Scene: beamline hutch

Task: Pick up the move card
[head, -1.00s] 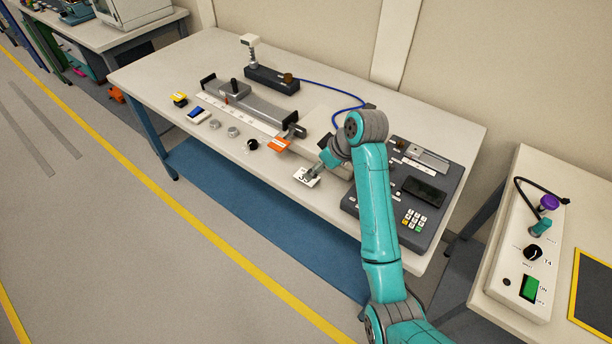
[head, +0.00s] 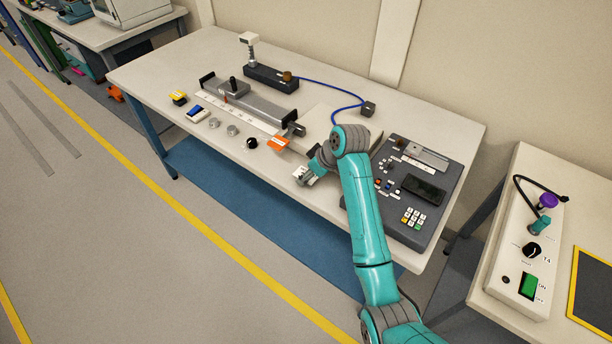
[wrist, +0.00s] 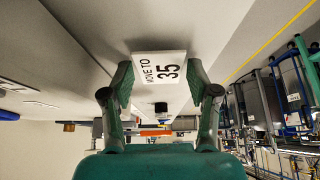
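The move card (head: 302,173) is a small white card at the front edge of the long bench in the head view. In the wrist view the move card (wrist: 159,66) reads "MOVE TO 35" and sits between my two fingertips. In the head view my gripper (head: 311,170) reaches in low from the right and covers part of the card. Whether the card is clear of the bench top is hard to tell.
An orange piece (head: 278,143), a black knob (head: 252,143) and a long rail device (head: 245,100) are left of my gripper. A dark keypad console (head: 410,190) is to the right. The bench (head: 215,50) has bare room at its back left.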

